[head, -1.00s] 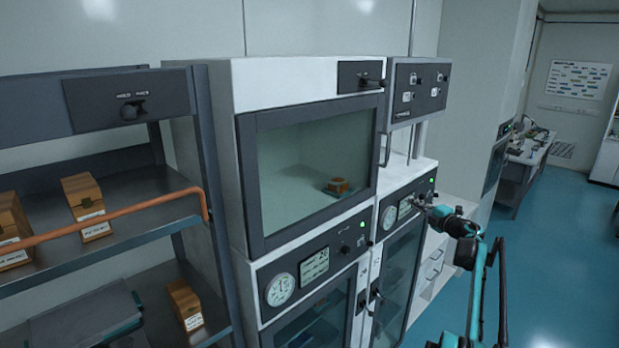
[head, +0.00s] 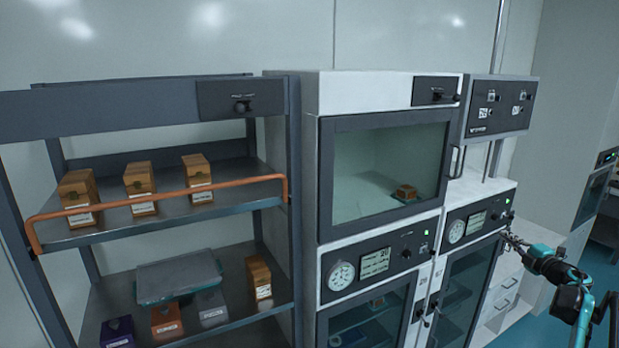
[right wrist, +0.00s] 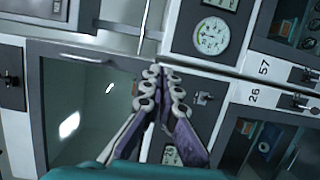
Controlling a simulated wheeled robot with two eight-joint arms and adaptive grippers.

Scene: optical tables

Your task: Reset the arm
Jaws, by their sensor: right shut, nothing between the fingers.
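My right arm, teal and black, comes in at the lower right of the head view. Its gripper (head: 508,238) is in front of the lower panel of the right-hand cabinet. In the right wrist view the right gripper (right wrist: 162,72) has its fingertips together with nothing between them. The cabinet fronts, with a round gauge (right wrist: 211,36) and dark handles, lie beyond the fingers. My left gripper is not in view.
A shelf rack (head: 225,203) with an orange rail (head: 160,201) and several boxes stands further left. Teal floor shows at the lower right.

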